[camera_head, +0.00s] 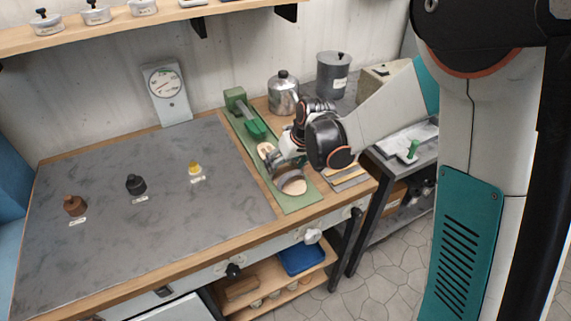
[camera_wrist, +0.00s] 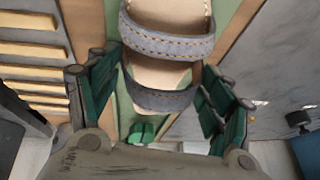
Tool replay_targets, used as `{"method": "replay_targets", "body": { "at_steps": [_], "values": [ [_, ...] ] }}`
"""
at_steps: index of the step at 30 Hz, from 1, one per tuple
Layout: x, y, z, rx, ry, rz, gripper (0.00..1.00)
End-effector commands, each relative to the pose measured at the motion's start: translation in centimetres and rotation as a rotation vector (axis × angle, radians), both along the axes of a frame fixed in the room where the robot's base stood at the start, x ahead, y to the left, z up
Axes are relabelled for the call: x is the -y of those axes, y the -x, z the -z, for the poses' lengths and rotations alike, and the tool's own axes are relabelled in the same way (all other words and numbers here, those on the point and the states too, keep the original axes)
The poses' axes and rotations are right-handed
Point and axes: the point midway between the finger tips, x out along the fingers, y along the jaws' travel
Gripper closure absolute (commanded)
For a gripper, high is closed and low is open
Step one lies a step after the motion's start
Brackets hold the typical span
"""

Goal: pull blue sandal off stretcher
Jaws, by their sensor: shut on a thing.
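The blue sandal (camera_head: 291,183) has grey-blue stitched straps and a pale sole. It lies along the green stretcher (camera_head: 301,202) at the right end of the bench. In the wrist view the sandal (camera_wrist: 172,45) shows close up with two straps across the sole. My gripper (camera_head: 279,160) reaches down over it from the right. In the wrist view the green fingers of my gripper (camera_wrist: 160,84) stand on both sides of the sandal, shut on it. My gripper partly hides the sandal in the head view, and I cannot tell how far it sits on the stretcher's form.
Brown (camera_head: 74,206), black (camera_head: 136,185) and yellow (camera_head: 195,169) knobbed pieces stand on the grey mat (camera_head: 110,245). A dial gauge (camera_head: 168,90) stands behind. A metal pot (camera_head: 284,95) and dark canister (camera_head: 333,75) are behind the stretcher. The mat's front is clear.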

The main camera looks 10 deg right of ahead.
Motion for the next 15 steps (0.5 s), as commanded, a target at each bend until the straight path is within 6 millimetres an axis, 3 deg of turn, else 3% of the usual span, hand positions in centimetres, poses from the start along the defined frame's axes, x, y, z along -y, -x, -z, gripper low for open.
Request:
{"method": "replay_targets", "body": {
  "at_steps": [8, 9, 11, 15],
  "values": [
    [0.01, 0.05, 0.05, -0.001, 0.0, 0.0, 0.6],
    [0.01, 0.05, 0.05, -0.001, 0.0, 0.0, 0.18],
    [0.01, 0.03, 0.05, -0.001, 0.0, 0.0, 0.04],
    [0.0, 0.01, 0.02, 0.0, 0.0, 0.0, 0.03]
  ]
}}
